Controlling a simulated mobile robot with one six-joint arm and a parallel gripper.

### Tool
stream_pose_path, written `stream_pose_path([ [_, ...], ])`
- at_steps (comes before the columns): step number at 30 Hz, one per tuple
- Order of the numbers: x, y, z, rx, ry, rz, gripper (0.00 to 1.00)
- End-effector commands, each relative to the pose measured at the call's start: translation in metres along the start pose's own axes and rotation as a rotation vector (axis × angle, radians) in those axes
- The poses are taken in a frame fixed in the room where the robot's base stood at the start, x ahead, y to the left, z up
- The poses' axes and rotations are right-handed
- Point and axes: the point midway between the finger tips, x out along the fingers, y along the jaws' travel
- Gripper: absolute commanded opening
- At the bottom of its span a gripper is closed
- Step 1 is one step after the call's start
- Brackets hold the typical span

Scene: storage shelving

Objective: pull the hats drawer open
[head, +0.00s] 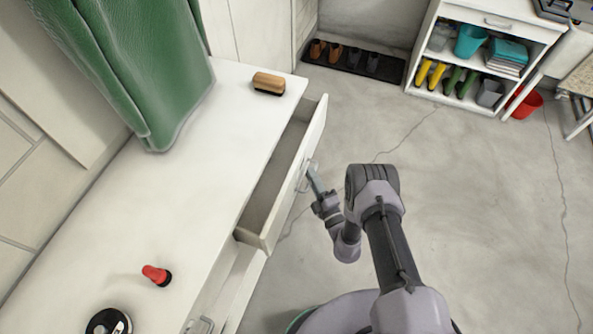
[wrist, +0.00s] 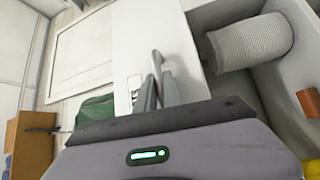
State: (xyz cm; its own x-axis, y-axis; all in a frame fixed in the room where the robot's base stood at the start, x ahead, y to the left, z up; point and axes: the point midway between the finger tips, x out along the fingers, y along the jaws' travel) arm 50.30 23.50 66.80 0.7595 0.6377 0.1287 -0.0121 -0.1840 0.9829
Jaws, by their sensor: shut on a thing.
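A drawer (head: 281,209) in the long white cabinet stands partly open, and the part of its inside that shows in the head view looks empty. Its handle (head: 303,180) is on the outer face, and it shows in the wrist view (wrist: 156,62) as a slim grey bar. My gripper (head: 315,178) is at the handle, and its fingers (wrist: 160,90) are closed on it in the wrist view. My fingers hide part of the handle.
On the cabinet top (head: 170,215) are a brush (head: 268,83), a red-and-black item (head: 156,274), a round black tin (head: 108,322) and a hanging green garment (head: 150,70). Open floor (head: 470,210) lies to the right. A white shelf unit (head: 480,55) stands at the back right.

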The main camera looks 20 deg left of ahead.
Motion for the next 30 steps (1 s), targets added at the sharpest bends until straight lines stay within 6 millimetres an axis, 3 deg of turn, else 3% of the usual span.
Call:
stream_pose_path([
  [6,-0.037,0.013,0.047,-0.002,-0.011,0.005,0.0],
  [15,-0.078,0.022,0.087,-0.002,-0.007,0.005,0.0],
  [21,-0.092,0.026,0.101,-0.002,-0.005,0.004,0.0],
  [30,-0.097,0.029,0.106,-0.003,-0.002,0.004,0.0],
])
